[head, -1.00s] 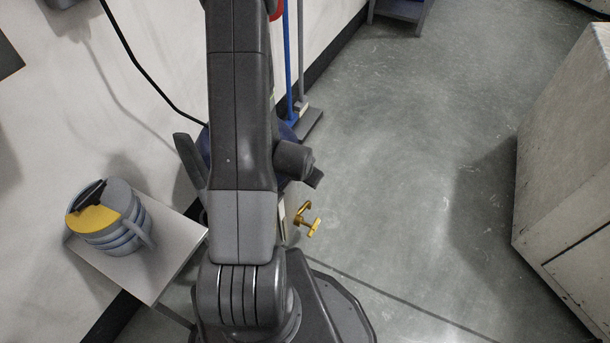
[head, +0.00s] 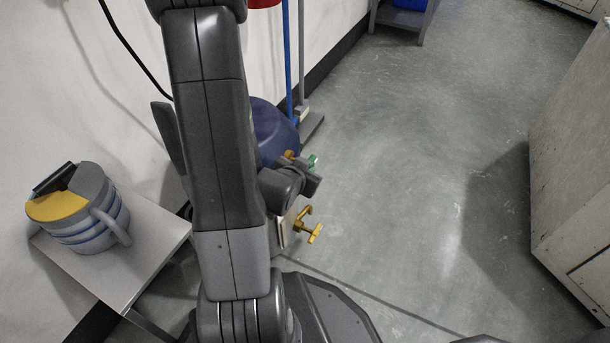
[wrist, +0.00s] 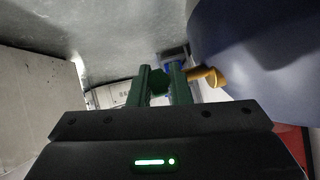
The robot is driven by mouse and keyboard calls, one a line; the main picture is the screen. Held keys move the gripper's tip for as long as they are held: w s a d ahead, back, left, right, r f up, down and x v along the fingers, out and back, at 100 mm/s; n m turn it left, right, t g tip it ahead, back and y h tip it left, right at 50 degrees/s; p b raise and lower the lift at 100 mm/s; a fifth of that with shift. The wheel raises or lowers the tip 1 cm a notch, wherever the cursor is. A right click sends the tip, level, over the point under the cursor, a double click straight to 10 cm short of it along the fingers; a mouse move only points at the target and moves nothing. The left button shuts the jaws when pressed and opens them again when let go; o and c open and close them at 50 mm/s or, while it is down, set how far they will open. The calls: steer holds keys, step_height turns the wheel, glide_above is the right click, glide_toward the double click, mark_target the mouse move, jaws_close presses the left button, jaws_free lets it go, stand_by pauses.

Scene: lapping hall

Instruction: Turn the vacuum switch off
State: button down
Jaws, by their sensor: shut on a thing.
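A dark blue rounded body (head: 272,130), which looks like the vacuum, stands by the wall behind my arm. It fills the upper right of the wrist view (wrist: 270,50). A short orange-brass fitting (wrist: 208,77) sticks out from it towards my right finger and also shows in the head view (head: 290,155). My arm hides part of the blue body in the head view.
A yellow tap-like handle (head: 313,231) juts out below my gripper. A striped mug-shaped container (head: 85,215) stands on a small side table (head: 165,240) at left. Blue and grey poles (head: 289,60) lean at the wall. A pale cabinet (head: 575,190) is at right; the floor between is clear.

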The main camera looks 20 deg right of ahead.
stand_by(0.3)
steer(key=c, duration=1.3)
jaws_free()
steer(key=shift+c, duration=0.2)
